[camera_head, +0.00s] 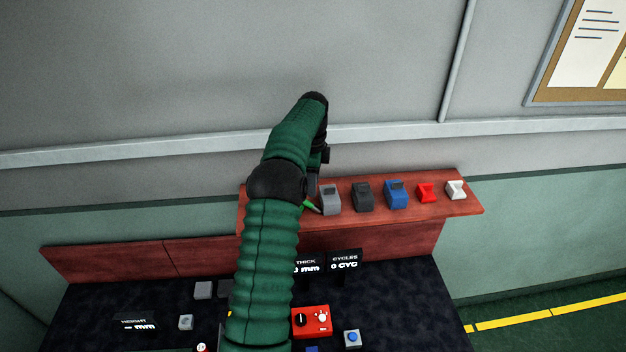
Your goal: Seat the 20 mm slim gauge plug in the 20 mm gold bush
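My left arm rises from the bottom of the head view and bends down towards a reddish-brown shelf (455,205). My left gripper (314,203) is mostly hidden behind the arm, near the grey block at the shelf's left part. I cannot tell whether its fingers are open or shut, or whether it touches the block. On the shelf, from left to right, are a grey block (330,202), a dark grey block (363,198), a blue block (397,196), a red piece (426,193) and a white piece (456,190). I cannot identify the slim gauge plug or the gold bush. My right gripper is out of view.
A dark bench top (410,310) lies below the shelf. It carries a red box with knobs (311,321), a grey box with a blue button (352,338), small grey blocks and display labels. My arm hides its middle. A wall with a rail (400,130) stands behind.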

